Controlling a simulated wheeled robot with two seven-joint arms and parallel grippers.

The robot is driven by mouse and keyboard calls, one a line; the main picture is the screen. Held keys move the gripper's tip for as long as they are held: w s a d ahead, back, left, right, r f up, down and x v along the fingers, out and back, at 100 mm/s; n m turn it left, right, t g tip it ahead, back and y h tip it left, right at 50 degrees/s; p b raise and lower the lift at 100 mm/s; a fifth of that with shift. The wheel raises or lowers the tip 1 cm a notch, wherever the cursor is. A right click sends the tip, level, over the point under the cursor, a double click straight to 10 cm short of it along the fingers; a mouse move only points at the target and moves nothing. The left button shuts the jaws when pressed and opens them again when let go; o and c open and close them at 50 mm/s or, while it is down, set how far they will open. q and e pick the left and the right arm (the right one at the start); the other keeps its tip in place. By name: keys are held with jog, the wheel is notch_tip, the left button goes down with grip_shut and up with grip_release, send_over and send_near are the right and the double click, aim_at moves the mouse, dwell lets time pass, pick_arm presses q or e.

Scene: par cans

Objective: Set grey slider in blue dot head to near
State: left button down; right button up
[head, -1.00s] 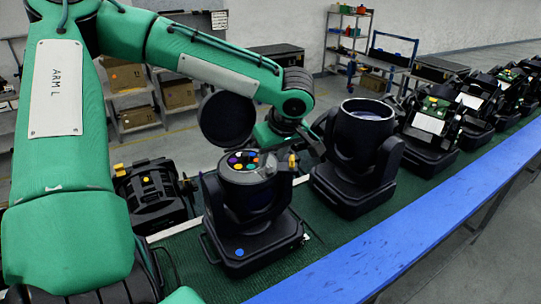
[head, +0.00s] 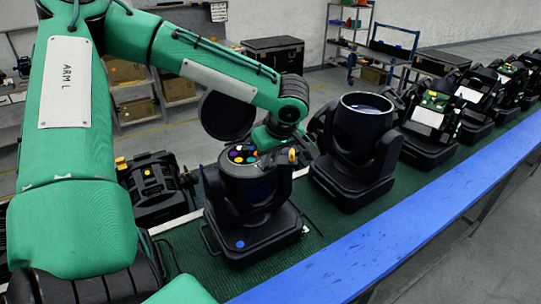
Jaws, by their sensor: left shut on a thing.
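The blue dot head (head: 248,213) is a black lamp unit with a blue dot (head: 240,244) low on its base. Its round lid (head: 227,114) stands open behind it. Its top panel (head: 241,155) carries several coloured spots. My left gripper (head: 277,146) is low at the right edge of this top and is shut on a small part there. The fingertips and that part are mostly hidden, and I cannot make out the grey slider or its position. My right gripper is not in view.
Another black head (head: 355,150) with an open round top stands close on the right. More units line the green belt (head: 300,245) beyond it. A blue rail (head: 400,235) runs along the near side. A black unit with yellow parts (head: 152,185) stands at the left.

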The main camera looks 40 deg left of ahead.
pick_arm(q)
jog(key=shift+s+a+b, duration=0.2)
jog(key=shift+s+b, duration=0.15)
jog(key=shift+s, duration=0.25)
jog(key=shift+s+a, duration=0.1)
jog(key=shift+s, duration=0.4)
jog(key=c, duration=1.6)
grip_release()
jog(key=shift+o, duration=1)
jog(key=shift+s+a, duration=0.1)
